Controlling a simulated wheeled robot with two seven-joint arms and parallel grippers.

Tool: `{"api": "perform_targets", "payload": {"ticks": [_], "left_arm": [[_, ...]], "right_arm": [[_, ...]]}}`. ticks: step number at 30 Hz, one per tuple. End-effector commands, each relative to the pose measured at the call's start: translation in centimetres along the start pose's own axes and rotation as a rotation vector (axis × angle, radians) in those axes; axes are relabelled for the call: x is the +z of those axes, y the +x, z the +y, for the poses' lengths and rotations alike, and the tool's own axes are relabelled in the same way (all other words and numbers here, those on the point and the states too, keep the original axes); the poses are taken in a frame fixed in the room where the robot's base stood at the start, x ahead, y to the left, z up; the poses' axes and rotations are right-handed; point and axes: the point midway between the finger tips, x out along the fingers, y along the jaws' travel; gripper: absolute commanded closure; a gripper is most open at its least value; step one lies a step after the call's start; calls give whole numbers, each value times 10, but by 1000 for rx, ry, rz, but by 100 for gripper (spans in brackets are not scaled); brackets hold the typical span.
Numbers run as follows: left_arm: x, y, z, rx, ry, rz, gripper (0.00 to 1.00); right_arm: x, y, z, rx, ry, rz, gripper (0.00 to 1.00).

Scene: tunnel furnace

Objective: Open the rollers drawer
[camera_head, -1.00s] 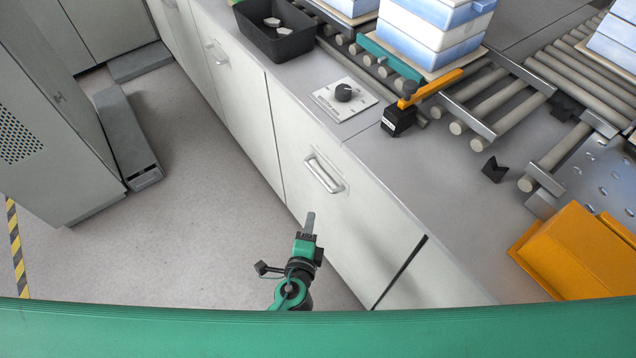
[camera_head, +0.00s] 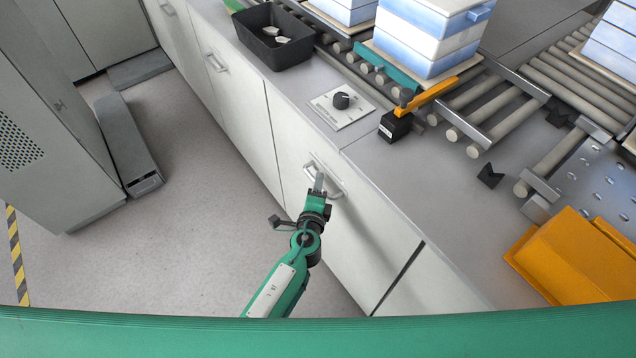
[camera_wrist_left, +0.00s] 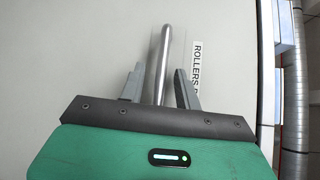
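The rollers drawer (camera_head: 352,232) is a pale front in the counter, flush with the panels beside it. Its metal bar handle (camera_head: 333,190) is partly covered by my left gripper (camera_head: 319,182). In the left wrist view, the handle bar (camera_wrist_left: 163,65) stands between the two grey fingers of the left gripper (camera_wrist_left: 158,88). There is a gap on either side of the bar, so the fingers are open around it. A label reading "ROLLERS" (camera_wrist_left: 197,65) is beside the handle, partly hidden by a finger. My right gripper is not in view.
A knob panel (camera_head: 341,105), a black block with an orange lever (camera_head: 395,125) and an orange box (camera_head: 565,255) are on the counter. A black bin (camera_head: 272,40) and roller conveyors with stacked boxes stand behind. The floor (camera_head: 200,180) beside the drawer is clear.

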Motion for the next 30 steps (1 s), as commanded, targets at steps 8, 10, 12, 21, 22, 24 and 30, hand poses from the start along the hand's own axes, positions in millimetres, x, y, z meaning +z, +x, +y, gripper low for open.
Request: {"api": "perform_targets", "payload": {"ticks": [8, 10, 12, 21, 22, 24, 30], "left_arm": [[0, 10, 0, 0, 0, 0, 67], [0, 10, 0, 0, 0, 0, 67], [0, 9, 0, 0, 0, 0, 67], [0, 9, 0, 0, 0, 0, 100], [0, 9, 0, 0, 0, 0, 100], [0, 9, 0, 1, 0, 0, 100], [9, 12, 2, 1, 2, -1, 100]], "right_arm": [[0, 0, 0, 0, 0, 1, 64], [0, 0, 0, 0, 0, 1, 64], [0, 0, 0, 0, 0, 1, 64], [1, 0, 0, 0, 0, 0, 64], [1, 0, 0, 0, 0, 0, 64], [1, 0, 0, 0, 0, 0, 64], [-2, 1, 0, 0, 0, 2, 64]]}}
